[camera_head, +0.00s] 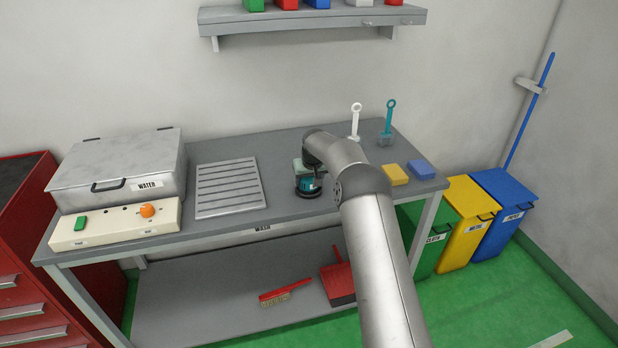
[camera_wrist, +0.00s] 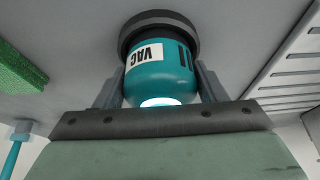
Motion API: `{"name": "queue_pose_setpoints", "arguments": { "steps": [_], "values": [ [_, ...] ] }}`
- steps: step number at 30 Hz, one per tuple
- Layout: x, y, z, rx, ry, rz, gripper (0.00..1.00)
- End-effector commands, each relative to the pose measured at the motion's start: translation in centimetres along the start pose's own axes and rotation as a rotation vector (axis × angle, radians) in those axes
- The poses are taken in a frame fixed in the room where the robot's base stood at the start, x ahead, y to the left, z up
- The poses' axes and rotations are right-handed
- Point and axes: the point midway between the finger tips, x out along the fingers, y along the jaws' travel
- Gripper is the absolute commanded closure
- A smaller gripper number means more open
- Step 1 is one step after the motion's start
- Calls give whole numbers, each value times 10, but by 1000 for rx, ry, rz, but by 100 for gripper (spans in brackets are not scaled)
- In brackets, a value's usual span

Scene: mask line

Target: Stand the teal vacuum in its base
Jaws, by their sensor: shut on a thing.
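The teal vacuum (camera_head: 307,184) is on the grey table, partly hidden by my arm in the head view. In the wrist view the vacuum (camera_wrist: 160,75) shows its white VAC label, and my gripper (camera_wrist: 160,88) is shut on it, one finger at each side. The round black base (camera_head: 316,194) is on the tabletop under the vacuum. In the wrist view the base (camera_wrist: 150,20) surrounds the vacuum's far end. The vacuum looks roughly upright and in line with the base. I cannot tell whether it is fully seated.
A ribbed grey rack (camera_head: 230,188) lies left of the base, beside the WATER box (camera_head: 120,170). Yellow (camera_head: 394,175) and blue (camera_head: 421,169) blocks lie to the right. White (camera_head: 355,122) and teal (camera_head: 388,122) handled tools stand behind. A green pad (camera_wrist: 20,75) shows in the wrist view.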

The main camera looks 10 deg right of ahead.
Motion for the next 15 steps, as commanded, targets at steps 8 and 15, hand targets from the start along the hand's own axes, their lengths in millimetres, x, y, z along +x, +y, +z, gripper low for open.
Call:
{"name": "queue_pose_setpoints", "arguments": {
  "steps": [8,15],
  "values": [
    [1,0,0,0,3,0,14],
    [0,0,0,0,2,0,14]
  ]
}}
